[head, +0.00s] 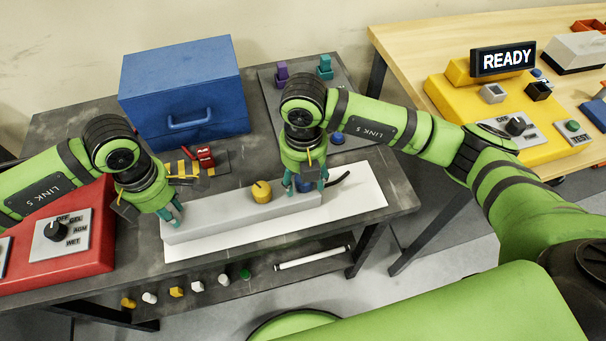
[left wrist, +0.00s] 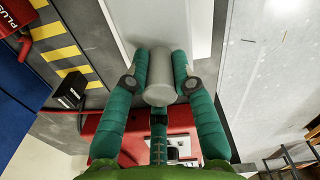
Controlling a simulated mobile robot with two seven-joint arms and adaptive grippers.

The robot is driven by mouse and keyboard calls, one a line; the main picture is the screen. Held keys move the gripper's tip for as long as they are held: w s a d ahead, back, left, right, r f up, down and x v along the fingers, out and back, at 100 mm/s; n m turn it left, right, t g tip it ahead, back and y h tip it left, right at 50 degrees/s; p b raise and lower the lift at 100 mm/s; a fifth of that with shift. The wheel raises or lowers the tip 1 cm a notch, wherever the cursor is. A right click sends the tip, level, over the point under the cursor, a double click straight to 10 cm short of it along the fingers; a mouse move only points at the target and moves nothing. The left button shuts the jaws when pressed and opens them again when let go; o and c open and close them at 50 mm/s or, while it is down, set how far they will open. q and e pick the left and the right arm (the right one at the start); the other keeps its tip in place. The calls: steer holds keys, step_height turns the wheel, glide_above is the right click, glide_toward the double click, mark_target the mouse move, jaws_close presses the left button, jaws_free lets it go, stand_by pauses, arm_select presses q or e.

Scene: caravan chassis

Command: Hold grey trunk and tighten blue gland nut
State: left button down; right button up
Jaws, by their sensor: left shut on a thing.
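The grey trunk (head: 225,225) is a long bar lying on a white sheet in the head view, with a yellow knob (head: 262,191) on top. My left gripper (head: 172,216) is shut on the trunk's left end. In the left wrist view, its teal fingers (left wrist: 160,88) flank a rounded grey end of the trunk (left wrist: 158,93). My right gripper (head: 306,188) points down at the trunk's right end, its fingers around the blue gland nut (head: 304,185), which is partly hidden. Whether those fingers press on the nut is unclear. A black cable (head: 339,179) comes out to the right.
A blue chest (head: 185,90) stands behind. A red control box (head: 65,235) is at left. A striped stand with a red part (head: 204,156) sits behind the trunk. A yellow station with a READY sign (head: 503,59) is on the wooden table.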

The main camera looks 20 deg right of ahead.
steer(key=shift+r, duration=0.1)
arm_select(q)
steer(key=shift+d, duration=0.1)
arm_select(e)
step_height(320, 180, up, 12)
stand_by(0.4)
arm_select(q)
steer(key=c, duration=1)
jaws_free()
steer(key=shift+o, duration=0.2)
step_height(320, 180, up, 12)
